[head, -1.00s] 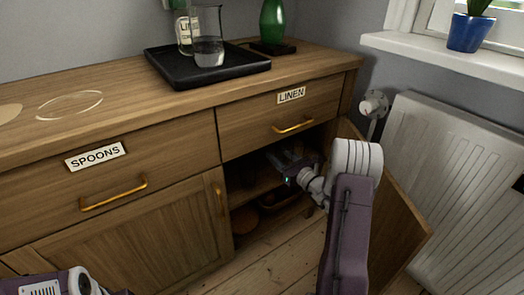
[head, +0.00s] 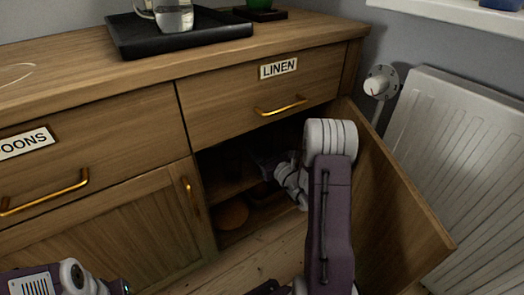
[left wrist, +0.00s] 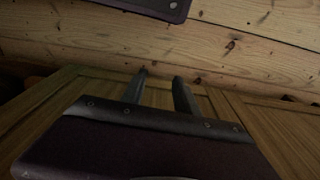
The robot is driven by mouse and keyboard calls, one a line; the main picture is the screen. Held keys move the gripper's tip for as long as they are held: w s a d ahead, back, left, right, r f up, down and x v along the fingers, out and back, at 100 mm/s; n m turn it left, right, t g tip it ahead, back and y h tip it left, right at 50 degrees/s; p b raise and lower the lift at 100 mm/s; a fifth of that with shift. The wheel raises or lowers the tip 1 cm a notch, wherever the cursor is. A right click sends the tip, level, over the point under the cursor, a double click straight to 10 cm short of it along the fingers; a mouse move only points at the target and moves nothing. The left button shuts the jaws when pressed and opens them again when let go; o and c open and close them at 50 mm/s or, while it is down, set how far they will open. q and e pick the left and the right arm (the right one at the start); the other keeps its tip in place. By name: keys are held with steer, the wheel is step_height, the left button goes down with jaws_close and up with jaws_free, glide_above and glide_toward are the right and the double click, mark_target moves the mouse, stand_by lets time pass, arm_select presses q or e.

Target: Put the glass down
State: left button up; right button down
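A clear glass vessel with some liquid (head: 174,18) stands on the black tray (head: 127,40) on top of the cabinet; the picture's top edge cuts it off. My right arm reaches into the open cupboard under the LINEN drawer. My right gripper (head: 264,163) is in the dark there, partly behind my own wrist. I cannot make out its fingers or whether it holds a glass. My left gripper (left wrist: 159,82) shows two fingers apart with nothing between them, low in front of the cabinet over the floorboards.
The open cupboard door (head: 395,200) stands right of my right arm, with a radiator (head: 455,150) beyond. A round brownish thing (head: 231,214) sits low in the cupboard. The LINEN drawer (head: 262,100) is shut above.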

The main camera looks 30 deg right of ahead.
steer(key=shift+a+r, duration=0.15)
steer(key=shift+r, duration=0.05)
steer(key=shift+f, duration=0.15)
steer(key=c, duration=0.7)
jaws_free()
steer(key=shift+o, duration=0.2)
steer(key=shift+s+r, duration=0.2)
steer(key=s+d+p, duration=0.1)
steer(key=s+p, duration=0.5)
steer(key=s, duration=0.5)
steer(key=shift+s, duration=0.35)
steer(key=shift+f, duration=0.15)
